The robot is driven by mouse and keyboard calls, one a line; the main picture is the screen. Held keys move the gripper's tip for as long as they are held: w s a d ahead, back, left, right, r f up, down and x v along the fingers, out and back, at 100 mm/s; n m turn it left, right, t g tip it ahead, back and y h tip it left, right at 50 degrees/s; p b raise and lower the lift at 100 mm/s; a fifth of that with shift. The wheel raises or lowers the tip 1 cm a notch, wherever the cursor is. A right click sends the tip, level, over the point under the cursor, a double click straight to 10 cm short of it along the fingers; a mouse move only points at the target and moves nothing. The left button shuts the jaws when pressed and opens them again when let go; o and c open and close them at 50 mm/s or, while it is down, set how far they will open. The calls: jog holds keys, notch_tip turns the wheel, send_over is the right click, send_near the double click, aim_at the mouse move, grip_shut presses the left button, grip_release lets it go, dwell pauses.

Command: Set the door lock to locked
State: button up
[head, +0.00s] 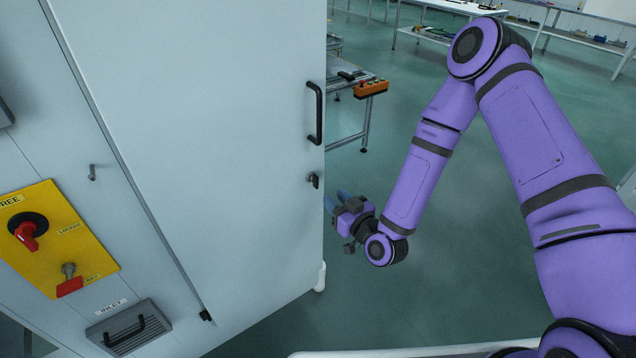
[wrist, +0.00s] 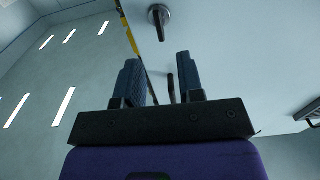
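A tall pale cabinet door (head: 215,120) fills the left and middle of the head view. A small dark turn lever (head: 314,180) sits near its right edge, below a black bar handle (head: 315,113). In the wrist view, a round metal lock fitting with a dark lever (wrist: 159,18) shows beyond the fingertips. My gripper (head: 336,199) is beside the door's right edge, just below and right of the lever, with its blue fingers apart. The wrist view shows the gripper (wrist: 158,65) with an empty gap; I see no contact with the lever.
A yellow panel (head: 88,250) at the left carries a red rotary switch (head: 27,232) between labels reading FREE and LOCKED, and a red-tagged key (head: 70,280). A vent with a handle (head: 124,328) is below.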

aim_at(318, 182)
jog(key=x, duration=0.8)
jog(key=shift+w+a, duration=0.1)
jog(key=shift+c, duration=0.2)
grip_shut()
